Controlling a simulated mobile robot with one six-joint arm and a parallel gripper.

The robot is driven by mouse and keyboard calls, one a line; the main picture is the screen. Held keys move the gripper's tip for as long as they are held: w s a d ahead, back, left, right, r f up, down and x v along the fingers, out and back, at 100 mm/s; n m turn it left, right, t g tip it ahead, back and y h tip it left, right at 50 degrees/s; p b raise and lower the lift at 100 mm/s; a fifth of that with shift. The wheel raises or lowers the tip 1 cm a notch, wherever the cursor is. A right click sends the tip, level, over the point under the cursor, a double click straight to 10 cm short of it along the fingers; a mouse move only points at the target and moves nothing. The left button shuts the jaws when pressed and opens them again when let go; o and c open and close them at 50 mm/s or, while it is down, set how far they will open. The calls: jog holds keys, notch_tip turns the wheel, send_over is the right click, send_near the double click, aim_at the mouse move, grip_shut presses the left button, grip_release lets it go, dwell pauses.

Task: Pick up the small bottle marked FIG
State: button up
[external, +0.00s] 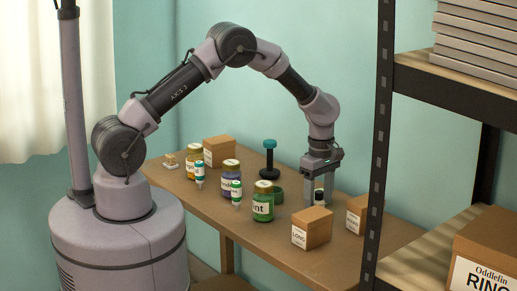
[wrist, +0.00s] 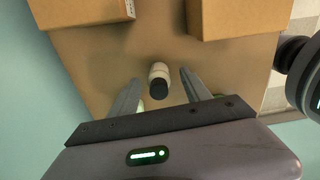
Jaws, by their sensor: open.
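A small pale bottle with a dark cap (wrist: 160,72) stands on the table, between the two fingers of my gripper (wrist: 160,78) in the wrist view. No writing on it can be read. In the external view the bottle (external: 319,196) shows just under my gripper (external: 319,185), partly hidden by it. My gripper is open, pointing down, with a finger on each side of the bottle and a gap to each.
Cardboard boxes stand close by, one in front (external: 312,228) and one to the right (external: 356,214). A green jar (external: 263,203), a purple jar (external: 230,176) and a yellow jar (external: 194,160) stand left. A dark stand (external: 270,160) is behind. A shelf post (external: 378,140) rises at right.

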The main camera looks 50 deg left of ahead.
aim_at(319, 197)
notch_tip(319, 197, down, 4)
jog(key=shift+w+a+r+b, duration=0.1)
jog(key=shift+r+b, duration=0.1)
jog(key=shift+b, duration=0.35)
jog(key=shift+r, duration=0.2)
grip_shut()
jog(key=shift+r, duration=0.1)
